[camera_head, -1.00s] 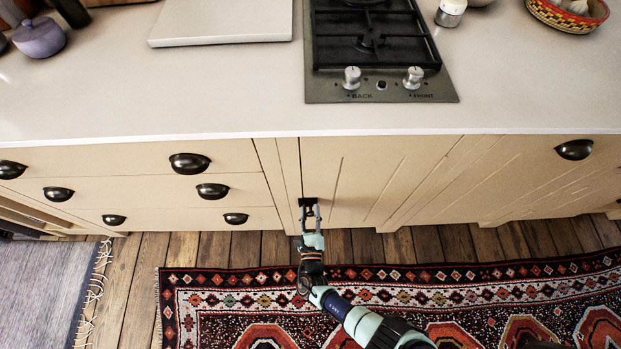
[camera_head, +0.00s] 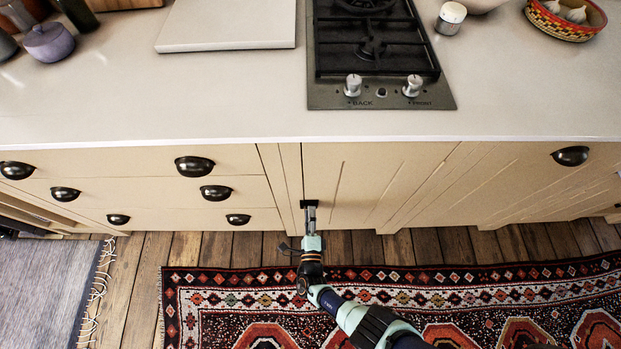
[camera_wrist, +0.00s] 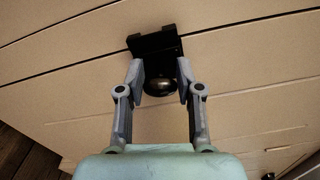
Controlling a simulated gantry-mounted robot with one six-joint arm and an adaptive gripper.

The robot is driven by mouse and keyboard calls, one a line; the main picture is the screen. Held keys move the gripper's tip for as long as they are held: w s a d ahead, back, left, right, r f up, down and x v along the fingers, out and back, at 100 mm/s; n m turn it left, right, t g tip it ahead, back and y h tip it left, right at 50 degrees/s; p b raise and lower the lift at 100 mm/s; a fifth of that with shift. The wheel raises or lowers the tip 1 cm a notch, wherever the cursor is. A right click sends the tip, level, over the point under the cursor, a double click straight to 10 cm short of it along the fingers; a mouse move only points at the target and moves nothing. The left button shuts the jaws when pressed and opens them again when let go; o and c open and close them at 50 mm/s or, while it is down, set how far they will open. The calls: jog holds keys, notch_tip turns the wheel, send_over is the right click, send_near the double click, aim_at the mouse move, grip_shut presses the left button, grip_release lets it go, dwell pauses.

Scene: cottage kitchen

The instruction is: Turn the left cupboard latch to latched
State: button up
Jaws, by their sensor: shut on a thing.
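The left cupboard latch is a black plate with a round dark knob (camera_wrist: 158,86), seen close in the wrist view. In the head view the black latch (camera_head: 309,203) sits at the left edge of the cupboard door (camera_head: 365,185), beside the narrow post between door and drawers. My gripper (camera_wrist: 158,75) has its two grey fingers on either side of the latch, shut on its knob. In the head view my gripper (camera_head: 310,212) reaches the latch from below. The fingers partly hide the latch, and I cannot tell which way it is turned.
Drawers with dark cup handles (camera_head: 194,164) are to the left. The pale worktop (camera_head: 200,110) overhangs above, with a gas hob (camera_head: 375,55) on it. A patterned rug (camera_head: 240,300) lies on the wooden floor below. The cupboard front right of the latch is clear.

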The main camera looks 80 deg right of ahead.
jog(key=shift+n, duration=1.4)
jog(key=shift+f, duration=0.1)
jog(key=o, duration=1.2)
jog(key=shift+c, duration=0.2)
jog(key=v, duration=1.2)
jog(key=shift+w, duration=0.1)
